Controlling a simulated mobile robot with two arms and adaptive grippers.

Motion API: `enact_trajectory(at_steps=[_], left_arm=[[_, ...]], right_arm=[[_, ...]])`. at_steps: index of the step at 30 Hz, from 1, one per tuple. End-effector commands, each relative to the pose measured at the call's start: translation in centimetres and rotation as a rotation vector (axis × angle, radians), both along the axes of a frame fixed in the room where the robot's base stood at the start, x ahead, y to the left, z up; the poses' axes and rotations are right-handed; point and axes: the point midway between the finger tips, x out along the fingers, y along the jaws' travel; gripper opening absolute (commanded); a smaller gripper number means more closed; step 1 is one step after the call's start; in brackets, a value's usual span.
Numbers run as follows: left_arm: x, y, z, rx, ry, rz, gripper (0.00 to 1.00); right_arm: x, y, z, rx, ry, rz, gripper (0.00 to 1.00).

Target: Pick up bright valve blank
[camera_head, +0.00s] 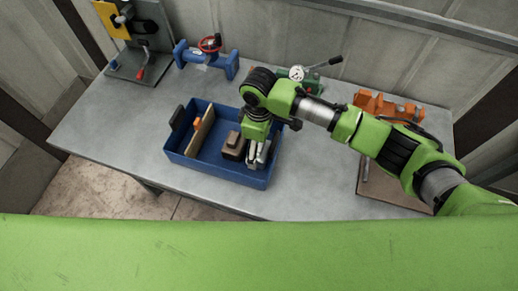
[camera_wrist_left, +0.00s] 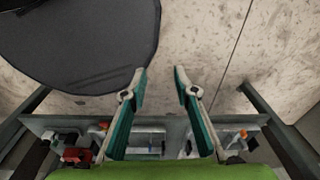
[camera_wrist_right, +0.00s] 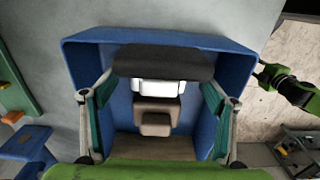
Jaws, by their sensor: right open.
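The bright valve blank (camera_wrist_right: 158,87) is a pale white block inside the blue tray (camera_wrist_right: 225,62), seen in the right wrist view next to the dark handle. A brown blank (camera_wrist_right: 157,116) sits beside it, also visible in the head view (camera_head: 234,146). My right gripper (camera_head: 257,162) is open above the right part of the tray. In the right wrist view its fingers (camera_wrist_right: 157,98) stand wide apart on either side of the blanks, with nothing visibly held. In the head view the gripper largely hides the bright blank. My left gripper (camera_wrist_left: 160,72) is open and empty over the floor.
A tan divider (camera_head: 200,131) and an orange piece (camera_head: 197,123) are in the tray's left part. Behind it are a blue valve with a red wheel (camera_head: 208,55) and a dial gauge (camera_head: 297,73). An orange fixture (camera_head: 385,106) stands right. The table's front left is bare.

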Motion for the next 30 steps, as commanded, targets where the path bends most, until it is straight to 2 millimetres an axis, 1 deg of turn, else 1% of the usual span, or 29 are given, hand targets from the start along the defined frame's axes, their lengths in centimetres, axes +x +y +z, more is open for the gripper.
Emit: enact_trajectory(at_steps=[1,3,6,13,19,20,30], left_arm=[[0.1,-0.1,0.6,-0.001,-0.002,0.000,0.27],[0.0,-0.1,0.7,-0.001,-0.001,0.000,0.27],[-0.4,0.0,0.7,-0.001,0.006,0.000,0.27],[-1.4,0.0,0.6,0.001,0.020,0.000,0.27],[-1.5,0.0,0.6,0.002,0.021,0.000,0.27],[-1.5,0.1,0.6,0.002,0.021,0.000,0.27],[-1.4,0.1,0.3,0.001,0.021,0.001,0.27]], right_arm=[[0.0,0.0,-0.6,-0.002,0.003,0.000,0.78],[0.0,0.0,-1.5,-0.001,0.001,0.000,0.78],[0.0,0.0,-2.2,-0.001,-0.001,0.001,0.78],[0.0,0.0,-2.4,0.000,-0.001,0.002,0.78],[0.0,0.0,-2.4,0.000,-0.001,0.001,0.27],[0.0,0.0,-2.4,0.000,-0.001,0.001,0.23],[0.1,0.1,-2.1,0.001,-0.003,0.001,0.23]])
